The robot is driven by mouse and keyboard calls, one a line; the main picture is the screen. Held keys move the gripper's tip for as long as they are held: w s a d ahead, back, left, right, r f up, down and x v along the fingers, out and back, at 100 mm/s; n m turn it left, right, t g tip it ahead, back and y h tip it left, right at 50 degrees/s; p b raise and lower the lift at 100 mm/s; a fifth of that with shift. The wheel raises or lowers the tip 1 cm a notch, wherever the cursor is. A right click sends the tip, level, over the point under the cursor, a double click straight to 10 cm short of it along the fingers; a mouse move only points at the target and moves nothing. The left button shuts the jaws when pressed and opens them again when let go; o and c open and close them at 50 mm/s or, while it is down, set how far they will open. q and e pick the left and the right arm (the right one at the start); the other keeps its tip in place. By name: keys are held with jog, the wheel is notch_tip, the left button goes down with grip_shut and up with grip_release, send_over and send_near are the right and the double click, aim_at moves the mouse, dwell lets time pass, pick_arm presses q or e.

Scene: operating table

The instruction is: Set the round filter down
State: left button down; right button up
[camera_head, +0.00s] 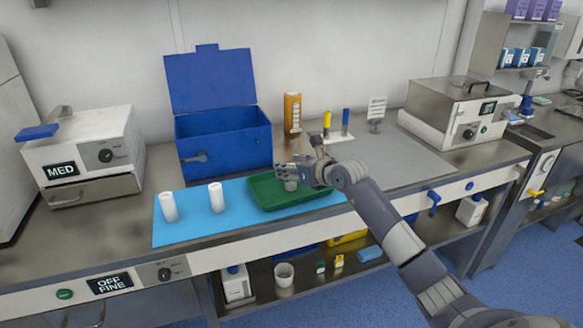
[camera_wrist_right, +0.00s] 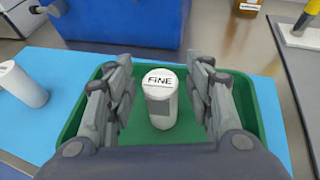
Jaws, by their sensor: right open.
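The round filter, a white cylinder labelled FINE (camera_wrist_right: 160,105), stands upright in the green tray (camera_wrist_right: 262,118). In the head view the filter (camera_head: 291,186) is partly hidden under my right gripper (camera_head: 284,172), and the green tray (camera_head: 262,197) lies on the blue mat. In the right wrist view my right gripper (camera_wrist_right: 161,72) is open, with one finger on each side of the filter and visible gaps between. My left gripper is not in view.
Two more white cylinders (camera_head: 168,207) (camera_head: 217,197) stand on the blue mat (camera_head: 188,229) left of the tray. An open blue box (camera_head: 222,142) stands behind the mat. An amber bottle (camera_head: 292,115) and a small stand (camera_head: 330,136) are behind the tray. The grey mat at right has free room.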

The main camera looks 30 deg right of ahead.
jog(key=shift+r, duration=0.1)
jog(key=shift+s, duration=0.2)
jog(key=b+v, duration=0.2)
jog(key=v, duration=0.9)
jog(key=shift+s+r, duration=0.2)
jog(key=shift+s, duration=0.05)
